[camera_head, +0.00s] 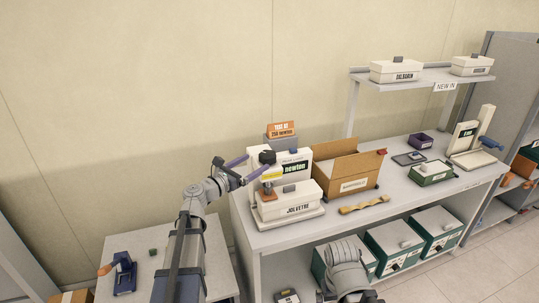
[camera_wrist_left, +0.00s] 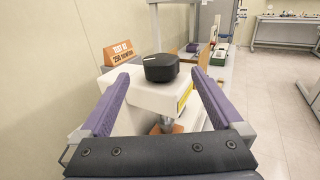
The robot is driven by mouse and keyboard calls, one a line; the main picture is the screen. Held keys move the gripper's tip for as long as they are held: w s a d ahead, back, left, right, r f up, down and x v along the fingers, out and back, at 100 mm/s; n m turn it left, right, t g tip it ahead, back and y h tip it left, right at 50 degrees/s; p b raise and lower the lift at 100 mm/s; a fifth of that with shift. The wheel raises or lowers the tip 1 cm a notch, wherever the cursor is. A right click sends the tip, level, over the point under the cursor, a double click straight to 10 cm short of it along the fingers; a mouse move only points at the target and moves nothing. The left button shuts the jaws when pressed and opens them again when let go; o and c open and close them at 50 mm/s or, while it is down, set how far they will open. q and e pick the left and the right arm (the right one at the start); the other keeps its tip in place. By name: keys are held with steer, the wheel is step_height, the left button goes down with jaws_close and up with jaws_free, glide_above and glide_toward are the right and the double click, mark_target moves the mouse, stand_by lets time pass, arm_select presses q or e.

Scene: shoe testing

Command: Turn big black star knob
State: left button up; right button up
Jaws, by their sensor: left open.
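The big black knob (camera_head: 267,157) sits on top of the white tester marked "newton" (camera_head: 300,157) on the workbench. In the left wrist view the knob (camera_wrist_left: 161,67) is a dark round cap with a light mark on its top. My left gripper (camera_head: 257,164) is open, with its purple fingers pointing at the knob. In the left wrist view the knob lies between the two finger lines, near or just beyond the tips, with a visible gap on each side. Part of my right arm shows at the bottom; its gripper is out of view.
An orange "TEST" sign (camera_head: 281,129) stands behind the tester. A white box marked "JOLVETRE" (camera_head: 291,203) sits at its front. An open cardboard box (camera_head: 347,172) stands to the right, with a tan sole-like piece (camera_head: 364,204) before it. A blue device (camera_head: 124,273) is on the left table.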

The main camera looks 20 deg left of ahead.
mark_target(261, 159)
arm_select(q)
steer(key=x, duration=0.7)
steer(key=shift+w, duration=0.1)
steer(key=shift+d, duration=0.1)
steer(key=c, duration=1.3)
